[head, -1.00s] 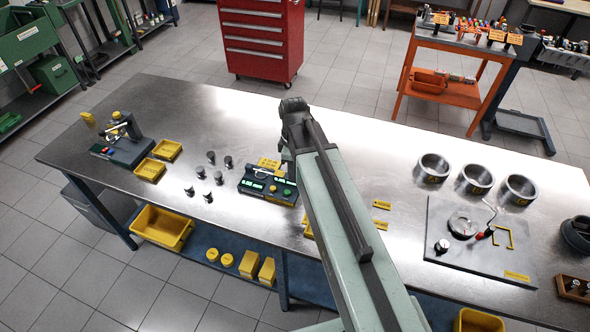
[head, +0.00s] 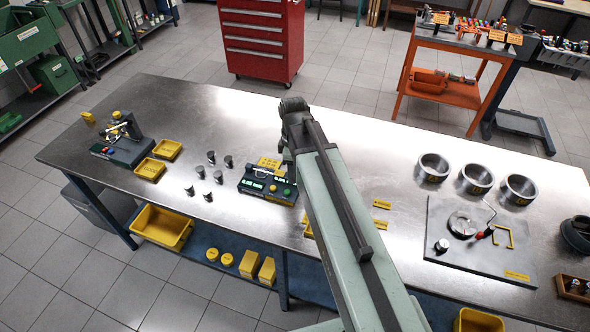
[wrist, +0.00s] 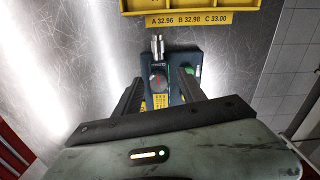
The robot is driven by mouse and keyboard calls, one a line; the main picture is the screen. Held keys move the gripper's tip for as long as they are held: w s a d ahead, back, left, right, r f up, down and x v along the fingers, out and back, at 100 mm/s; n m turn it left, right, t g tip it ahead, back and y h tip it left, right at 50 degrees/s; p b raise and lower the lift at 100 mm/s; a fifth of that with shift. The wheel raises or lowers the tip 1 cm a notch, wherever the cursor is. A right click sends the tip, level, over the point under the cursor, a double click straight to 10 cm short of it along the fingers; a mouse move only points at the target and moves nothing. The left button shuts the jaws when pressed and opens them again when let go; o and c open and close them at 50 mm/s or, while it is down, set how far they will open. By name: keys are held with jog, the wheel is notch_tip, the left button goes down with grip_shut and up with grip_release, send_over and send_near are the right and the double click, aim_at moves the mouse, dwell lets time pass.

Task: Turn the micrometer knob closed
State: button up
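A green button (wrist: 190,70) is to the right of the knob and a silver cylinder (wrist: 158,45) is at the block's far end. My gripper (wrist: 161,86) is open, with its two black fingers on either side of the knob and visible gaps. I cannot tell how high the fingertips are above the block. In the head view, a box with lit green displays (head: 268,186) stands beside my arm, which hides the gripper.
A yellow tray with a number label (wrist: 201,20) lies just beyond the block. Several small dark cylinders (head: 218,177) stand left of the display box. Three metal rings (head: 476,179) and a grey plate with tools (head: 470,270) are on the right.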

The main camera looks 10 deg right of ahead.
jog(key=shift+r, duration=0.1)
notch_tip(320, 180, up, 8)
jog(key=p, duration=0.8)
jog(key=shift+f, duration=0.2)
jog(key=shift+f, duration=0.1)
jog(key=s+f+m+b, duration=0.2)
jog(key=m+b, duration=0.1)
jog(key=m, duration=0.1)
jog(key=s+f+m+b, duration=0.2)
jog(key=f+m+b, duration=0.1)
jog(key=m, duration=0.1)
jog(key=s+f+m+b, duration=0.2)
jog(key=f+m+b, duration=0.1)
jog(key=m, duration=0.1)
jog(key=shift+a+f, duration=0.1)
jog(key=shift+f, duration=0.15)
jog(key=shift+s+m, duration=0.2)
jog(key=shift+m, duration=0.3)
